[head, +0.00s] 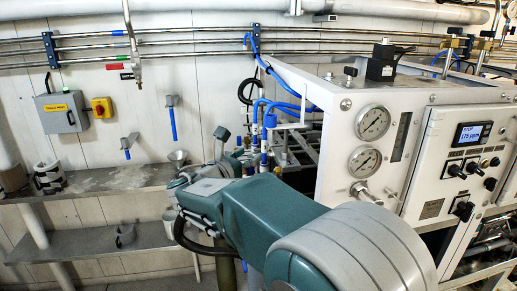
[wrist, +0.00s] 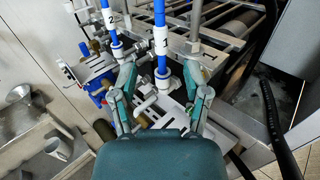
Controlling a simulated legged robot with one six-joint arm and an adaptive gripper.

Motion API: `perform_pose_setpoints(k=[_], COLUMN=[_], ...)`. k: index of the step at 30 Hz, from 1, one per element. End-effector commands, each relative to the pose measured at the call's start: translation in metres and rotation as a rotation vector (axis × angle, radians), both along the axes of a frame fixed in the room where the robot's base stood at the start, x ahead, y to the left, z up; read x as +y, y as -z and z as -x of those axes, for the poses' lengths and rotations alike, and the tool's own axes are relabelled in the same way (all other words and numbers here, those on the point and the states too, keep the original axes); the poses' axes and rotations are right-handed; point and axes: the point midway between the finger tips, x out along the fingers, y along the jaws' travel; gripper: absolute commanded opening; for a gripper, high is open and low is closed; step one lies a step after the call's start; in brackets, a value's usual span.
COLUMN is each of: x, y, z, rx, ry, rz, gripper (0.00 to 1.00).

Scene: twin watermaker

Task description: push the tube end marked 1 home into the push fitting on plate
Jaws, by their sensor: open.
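In the wrist view, the blue tube marked 1 (wrist: 161,62) stands between the fingers of my gripper (wrist: 161,84). Its white label (wrist: 160,40) carries the number 1. The tube's lower end meets a white collar just between the fingertips; I cannot tell how deep it sits. My gripper is open, with one finger on each side of the tube and gaps beside it. A pale plate (wrist: 172,109) with metal fittings shows below, partly hidden by my gripper. In the head view, my arm hides most of this spot.
A second blue tube marked 2 (wrist: 105,5) stands close to the left finger in its own fitting (wrist: 115,52). Metal rails and a frame lie behind. A black hose (wrist: 276,125) hangs at right. The white gauge panel (head: 338,130) stands right of my arm.

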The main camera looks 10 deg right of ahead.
Motion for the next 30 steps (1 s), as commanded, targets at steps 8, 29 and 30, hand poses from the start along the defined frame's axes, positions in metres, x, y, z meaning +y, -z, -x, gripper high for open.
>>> perform_pose_setpoints(k=[8,29,30], x=[0.029,-0.014,-0.025], y=[0.001,0.009,0.013], z=[0.028,0.061,0.071], rx=[-0.001,-0.027,-0.039], ry=[-0.002,0.097,0.128], rz=[-0.001,-0.236,-0.306], gripper=[0.61,0.61,0.61])
